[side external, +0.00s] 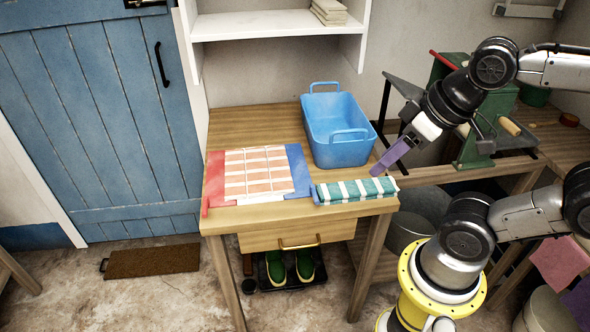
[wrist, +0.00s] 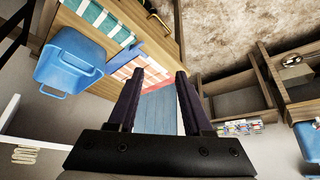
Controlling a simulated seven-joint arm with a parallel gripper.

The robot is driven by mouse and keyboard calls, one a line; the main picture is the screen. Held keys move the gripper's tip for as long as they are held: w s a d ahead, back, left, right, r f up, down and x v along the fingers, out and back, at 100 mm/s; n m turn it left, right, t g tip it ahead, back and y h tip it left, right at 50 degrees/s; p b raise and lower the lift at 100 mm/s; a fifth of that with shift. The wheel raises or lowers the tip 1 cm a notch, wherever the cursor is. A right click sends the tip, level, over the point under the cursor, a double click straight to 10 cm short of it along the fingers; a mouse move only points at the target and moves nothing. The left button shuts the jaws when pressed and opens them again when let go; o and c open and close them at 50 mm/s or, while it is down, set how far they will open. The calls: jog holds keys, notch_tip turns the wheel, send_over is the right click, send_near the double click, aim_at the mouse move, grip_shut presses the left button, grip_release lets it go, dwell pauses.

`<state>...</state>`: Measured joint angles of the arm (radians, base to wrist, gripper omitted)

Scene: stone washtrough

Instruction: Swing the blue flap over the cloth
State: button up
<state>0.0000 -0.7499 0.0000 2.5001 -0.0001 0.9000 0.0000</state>
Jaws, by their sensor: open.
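A folding board lies flat on the wooden table, with a red flap (side external: 216,180) at its left and the blue flap (side external: 298,171) at its right. An orange-and-white striped cloth (side external: 257,172) lies spread between them. The blue flap lies flat beside the cloth, not over it. In the wrist view the blue flap (wrist: 134,51) and the cloth (wrist: 152,74) show beyond my fingers, partly hidden. My gripper (side external: 380,171) is open and empty, in the air to the right of the blue flap. Its two dark purple fingers show apart in the wrist view (wrist: 156,76).
A blue tub (side external: 338,143) stands behind and right of the board. A folded teal-and-white striped cloth (side external: 355,191) lies at the table's front right, close to the blue flap. A green-framed device (side external: 478,140) stands at the right. A white shelf (side external: 268,25) hangs above the table's back.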

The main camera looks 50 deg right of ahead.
jog(key=shift+c, duration=0.2)
dwell(0.4)
jog(key=w+d+r+m+g, duration=0.1)
jog(key=w+d+r+m, duration=0.1)
jog(key=w+r+m, duration=0.3)
jog(key=m+g+h, duration=0.2)
jog(key=m+g, duration=0.2)
jog(key=g, duration=0.2)
send_over(314, 191)
jog(key=w+a, duration=0.2)
jog(key=w+a+f+x, duration=0.1)
jog(key=w+a+x, duration=0.1)
jog(key=x, duration=2.1)
jog(key=a+x, duration=0.1)
jog(key=x, duration=0.3)
jog(key=shift+s+f, duration=0.2)
jog(key=shift+f, duration=0.2)
grip_shut()
